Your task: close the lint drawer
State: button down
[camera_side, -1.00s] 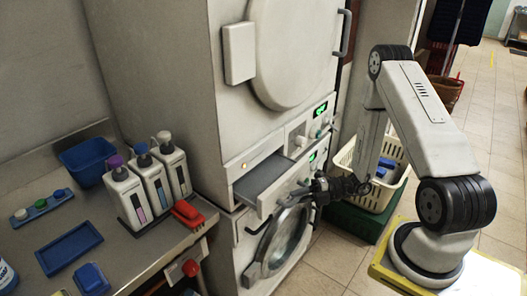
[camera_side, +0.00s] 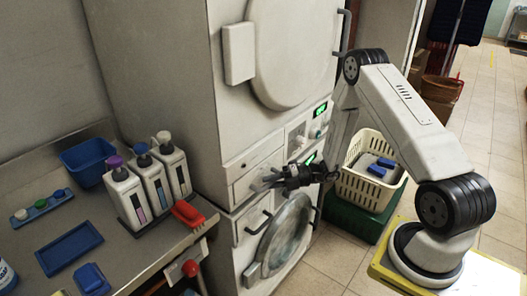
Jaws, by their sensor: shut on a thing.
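The lint drawer (camera_side: 245,187) is in the middle of the stacked white machine, below the upper round door. Its front looks flush with the machine's face, and no open tray shows. My gripper (camera_side: 270,180) is at the drawer front, reaching in from the right. It is shut on the lint drawer at its front. The fingers and dark wrist hide part of the front, so the exact grip is hard to see.
The lower round door (camera_side: 286,238) sits just below my gripper. A cream basket (camera_side: 362,186) stands on a green crate (camera_side: 345,222) to the right. Several bottles (camera_side: 155,180) and a red brush (camera_side: 188,213) are on the left counter (camera_side: 120,265).

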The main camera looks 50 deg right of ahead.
jog(key=c, duration=0.6)
grip_release()
jog(key=shift+w, duration=0.25)
jog(key=shift+s+d, duration=0.1)
jog(key=shift+s, duration=0.1)
jog(key=shift+v, duration=3.75)
